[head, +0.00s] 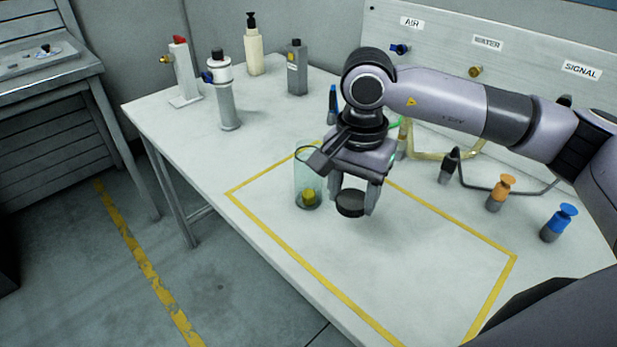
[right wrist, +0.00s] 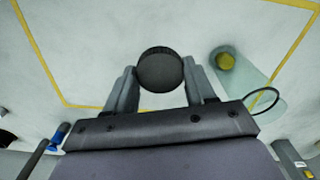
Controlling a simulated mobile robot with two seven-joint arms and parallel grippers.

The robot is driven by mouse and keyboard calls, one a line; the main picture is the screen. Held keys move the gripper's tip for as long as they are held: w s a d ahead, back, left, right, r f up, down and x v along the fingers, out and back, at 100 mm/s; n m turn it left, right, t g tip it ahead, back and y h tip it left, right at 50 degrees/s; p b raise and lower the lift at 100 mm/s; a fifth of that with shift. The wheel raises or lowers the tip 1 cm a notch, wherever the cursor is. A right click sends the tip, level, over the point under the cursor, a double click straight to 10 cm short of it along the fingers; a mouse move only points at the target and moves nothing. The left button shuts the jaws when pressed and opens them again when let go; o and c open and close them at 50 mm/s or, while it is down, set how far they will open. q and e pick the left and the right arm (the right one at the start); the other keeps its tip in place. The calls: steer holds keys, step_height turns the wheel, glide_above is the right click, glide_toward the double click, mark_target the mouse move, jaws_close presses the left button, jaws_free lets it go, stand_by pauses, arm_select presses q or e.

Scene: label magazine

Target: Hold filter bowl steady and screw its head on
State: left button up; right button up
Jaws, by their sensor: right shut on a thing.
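The filter bowl (head: 300,172) is a clear greenish cylinder with a yellow piece inside near its bottom. It stands upright on the table at the left side of the yellow-taped area, and it also shows in the right wrist view (right wrist: 245,80). My right gripper (head: 354,200) is shut on the filter head (head: 350,205), a black round cap with a ribbed edge. The head is held to the right of the bowl, apart from it, and shows between the fingers in the right wrist view (right wrist: 160,71). My left gripper is not in view.
Yellow tape (head: 290,249) marks a rectangle, mostly bare on its right. Behind stand a grey cylinder unit (head: 228,105), a red-topped device (head: 182,75), a pump bottle (head: 253,50) and a grey bottle (head: 297,70). Hose ends, orange (head: 500,190) and blue (head: 560,220), lie at right.

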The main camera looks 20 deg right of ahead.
steer(key=n, duration=0.2)
steer(key=f+n, duration=0.1)
steer(key=n, duration=0.1)
steer(key=f+n, duration=0.1)
steer(key=shift+s+a+f+n, duration=0.15)
steer(key=shift+a+f+n, duration=0.1)
steer(key=shift+a+n, duration=0.15)
steer(key=n, duration=0.1)
steer(key=f+n, duration=0.1)
steer(key=n, duration=0.2)
steer(key=shift+s+a+f+n, duration=0.15)
steer(key=shift+a+f+n, duration=0.15)
steer(key=shift+f, duration=0.1)
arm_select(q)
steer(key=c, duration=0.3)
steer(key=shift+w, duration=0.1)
arm_select(e)
steer(key=shift+d, duration=0.15)
